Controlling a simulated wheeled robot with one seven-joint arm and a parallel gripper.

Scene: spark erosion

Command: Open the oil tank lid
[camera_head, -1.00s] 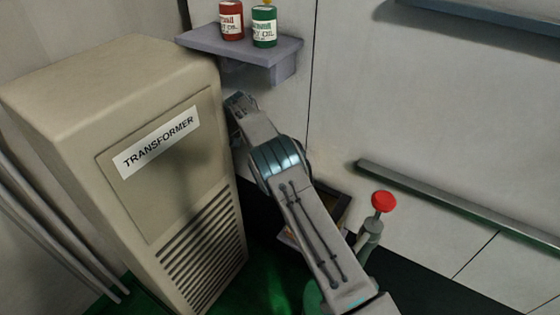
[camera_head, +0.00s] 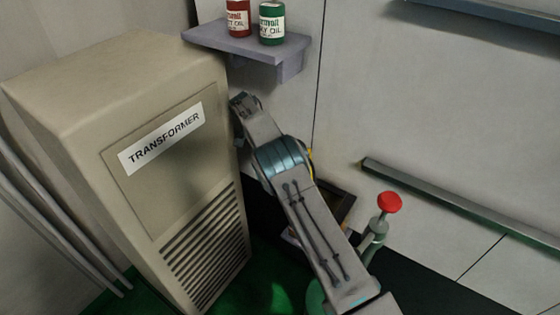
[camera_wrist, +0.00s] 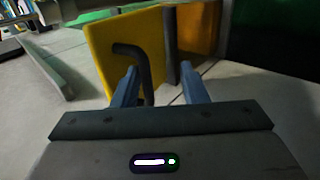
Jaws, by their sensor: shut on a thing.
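The oil tank lid (camera_wrist: 101,48) is a yellow panel standing steeply tilted in the wrist view, with a black bent bar handle (camera_wrist: 146,72). My gripper (camera_wrist: 159,68) has its two blue fingers around the handle's lower part and is shut on it. In the head view my arm hides the gripper and most of the lid; only a thin yellow edge (camera_head: 311,155) shows beside the arm. The dark-rimmed tank (camera_head: 343,208) shows partly behind my arm, with a brownish inside.
The beige transformer cabinet (camera_head: 160,190) stands close to the left of my arm. A wall shelf (camera_head: 245,45) with a red can (camera_head: 238,18) and a green can (camera_head: 271,24) is above. A red-knobbed post (camera_head: 389,202) stands right of my arm. A wall rail (camera_head: 450,200) runs right.

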